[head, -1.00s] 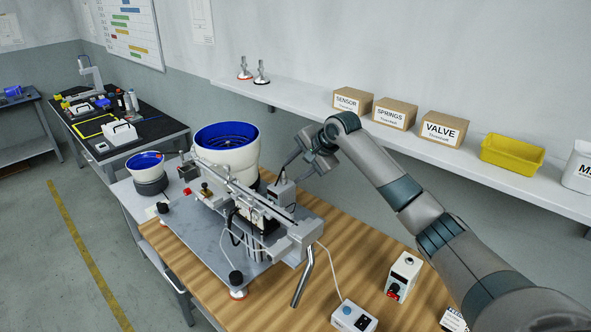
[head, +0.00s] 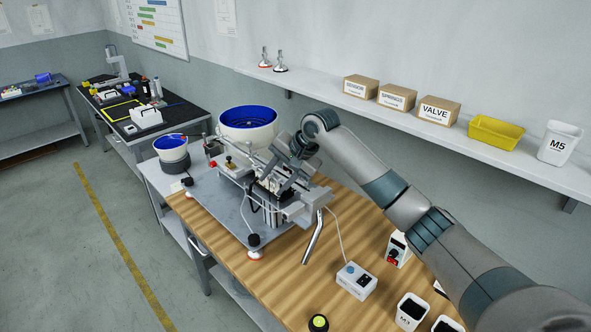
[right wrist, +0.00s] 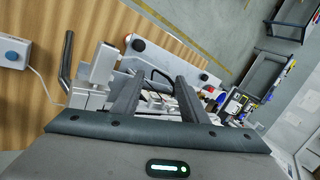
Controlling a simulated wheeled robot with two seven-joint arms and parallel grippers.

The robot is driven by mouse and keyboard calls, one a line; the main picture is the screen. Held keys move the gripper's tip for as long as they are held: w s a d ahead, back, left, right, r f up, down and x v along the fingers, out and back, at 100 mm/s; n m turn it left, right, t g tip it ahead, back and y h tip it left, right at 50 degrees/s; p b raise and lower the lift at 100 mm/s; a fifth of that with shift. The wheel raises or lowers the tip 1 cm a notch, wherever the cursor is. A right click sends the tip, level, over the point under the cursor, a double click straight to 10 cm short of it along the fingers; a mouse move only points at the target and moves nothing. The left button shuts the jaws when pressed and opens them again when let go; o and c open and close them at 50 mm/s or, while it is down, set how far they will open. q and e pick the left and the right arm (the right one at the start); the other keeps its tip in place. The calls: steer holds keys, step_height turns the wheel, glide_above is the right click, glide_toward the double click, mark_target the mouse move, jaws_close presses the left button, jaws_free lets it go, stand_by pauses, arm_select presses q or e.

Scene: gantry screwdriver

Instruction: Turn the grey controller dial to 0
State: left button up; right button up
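A small light-grey controller box (head: 397,247) with a dark knob and a red part on its front stands on the wooden bench, partly hidden by my right arm. I cannot read its dial setting. My right gripper (head: 284,172) is over the gantry screwdriver machine (head: 222,212), left of and away from that box. In the right wrist view its two fingers (right wrist: 158,86) are apart with nothing clearly held between them, pointing at the machine. Whether they touch it I cannot tell. My left gripper is not in view.
A box with a blue button (head: 356,281) stands on the bench, and shows in the wrist view (right wrist: 12,52). A bent metal handle (head: 313,237) juts from the machine. M3 cup (head: 411,311) and a yellow-green button (head: 319,322) are at the front. A blue-lined bowl (head: 247,125) stands behind.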

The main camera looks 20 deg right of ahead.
arm_select(q)
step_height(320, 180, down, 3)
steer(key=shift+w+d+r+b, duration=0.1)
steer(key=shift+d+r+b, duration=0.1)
steer(key=shift+b, duration=1)
arm_select(e)
steer(key=s+a+f+n+g, duration=0.2)
steer(key=s+a+n, duration=0.3)
steer(key=a, duration=0.5)
steer(key=s+a+f+n+g, duration=0.1)
steer(key=s+a+n+g, duration=0.2)
steer(key=s+a, duration=0.4)
steer(key=a+n, duration=0.1)
steer(key=a, duration=0.2)
steer(key=shift+s+a+f+n+h, duration=0.2)
steer(key=shift+f+n+h, duration=0.1)
steer(key=shift+f+n, duration=0.1)
steer(key=shift+c, duration=0.4)
